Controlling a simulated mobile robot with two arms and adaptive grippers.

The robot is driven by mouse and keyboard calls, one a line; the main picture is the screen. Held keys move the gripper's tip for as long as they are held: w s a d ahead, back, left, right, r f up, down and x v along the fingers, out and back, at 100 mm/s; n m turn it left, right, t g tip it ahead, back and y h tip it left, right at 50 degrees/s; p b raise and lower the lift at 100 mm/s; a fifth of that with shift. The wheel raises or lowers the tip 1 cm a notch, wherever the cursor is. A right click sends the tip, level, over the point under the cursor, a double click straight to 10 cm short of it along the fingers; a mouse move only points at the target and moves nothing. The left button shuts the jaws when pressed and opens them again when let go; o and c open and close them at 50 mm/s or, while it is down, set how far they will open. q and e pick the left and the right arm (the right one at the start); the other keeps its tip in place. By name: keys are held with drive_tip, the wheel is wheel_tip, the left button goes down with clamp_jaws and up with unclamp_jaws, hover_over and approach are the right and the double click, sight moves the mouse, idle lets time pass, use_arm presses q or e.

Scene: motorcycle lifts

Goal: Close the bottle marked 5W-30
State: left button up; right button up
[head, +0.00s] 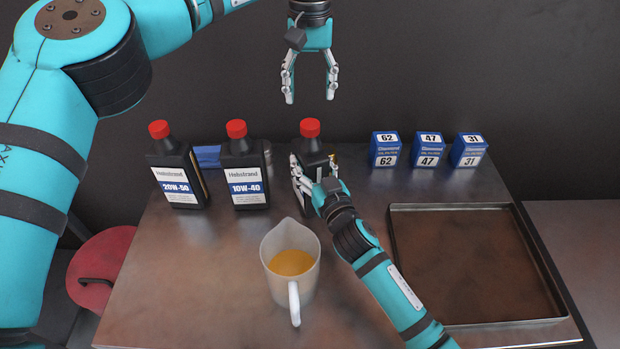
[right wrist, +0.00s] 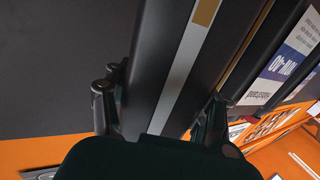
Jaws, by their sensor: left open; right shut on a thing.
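Three black bottles with red caps stand in a row at the back left of the bench. The left one (head: 175,175) reads 20W-50 and the middle one (head: 243,172) reads 10W-40. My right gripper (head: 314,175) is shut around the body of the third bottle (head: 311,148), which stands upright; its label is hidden. That bottle's dark side with a grey stripe fills the right wrist view (right wrist: 180,70). A red cap (head: 310,128) sits on its top; I cannot tell how tight. My left gripper (head: 310,95) is open and empty, pointing down just above this cap.
A jug (head: 278,243) of amber liquid stands in front of the held bottle, left of my right forearm. Blue boxes 62 (head: 385,150), 47 (head: 428,150) and 31 (head: 468,150) stand back right. An empty tray (head: 480,322) lies right. A red stool (head: 100,268) is at left.

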use_arm(q)
drive_tip(key=n, duration=4.1)
drive_tip(key=shift+n, duration=0.3)
drive_tip(key=n, duration=1.2)
